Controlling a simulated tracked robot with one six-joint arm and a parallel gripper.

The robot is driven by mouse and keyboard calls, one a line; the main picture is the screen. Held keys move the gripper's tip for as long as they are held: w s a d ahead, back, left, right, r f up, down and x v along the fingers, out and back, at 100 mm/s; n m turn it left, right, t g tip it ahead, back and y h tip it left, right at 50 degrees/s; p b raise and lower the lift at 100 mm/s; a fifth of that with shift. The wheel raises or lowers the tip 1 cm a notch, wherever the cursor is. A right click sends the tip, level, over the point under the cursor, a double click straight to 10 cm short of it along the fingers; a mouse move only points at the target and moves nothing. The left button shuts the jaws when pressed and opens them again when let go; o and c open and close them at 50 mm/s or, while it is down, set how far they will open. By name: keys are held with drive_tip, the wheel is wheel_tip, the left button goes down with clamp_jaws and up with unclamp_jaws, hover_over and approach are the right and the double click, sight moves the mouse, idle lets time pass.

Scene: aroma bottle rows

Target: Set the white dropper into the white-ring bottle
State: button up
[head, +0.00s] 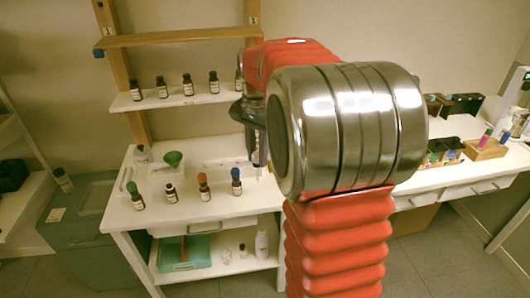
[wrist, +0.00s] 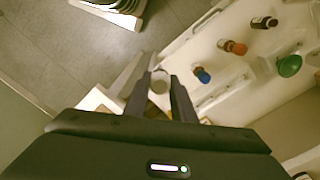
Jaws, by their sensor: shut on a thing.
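My gripper (wrist: 160,88) is shut on the white dropper (wrist: 159,80), whose pale round top shows between the fingers in the wrist view. In the head view my gripper (head: 255,120) is partly hidden behind my arm, above the right part of the bench's left section. The white-ring bottle (head: 170,192), small and dark, stands upright on the white bench between the green-topped and orange-topped bottles. It also shows in the wrist view (wrist: 264,22), beyond the orange-topped one. The dropper is apart from it, to its right in the head view.
Green-topped (head: 135,197), orange-topped (head: 203,187) and blue-topped (head: 236,182) bottles stand in the same row. A green funnel (head: 173,159) stands behind. Several brown bottles line the shelf (head: 140,102) above. Dark racks and a wooden holder (head: 486,149) are at the right.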

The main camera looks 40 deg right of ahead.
drive_tip(key=w+a+f+n, duration=0.4)
drive_tip(key=a+f+n, duration=0.3)
drive_tip(key=a, duration=0.3)
drive_tip(key=w+a+f+n, duration=0.4)
drive_tip(key=a+f+n, duration=0.4)
drive_tip(key=a, duration=0.3)
drive_tip(key=shift+a+f, duration=0.3)
drive_tip(key=shift+f, duration=0.1)
drive_tip(key=shift+a, duration=0.1)
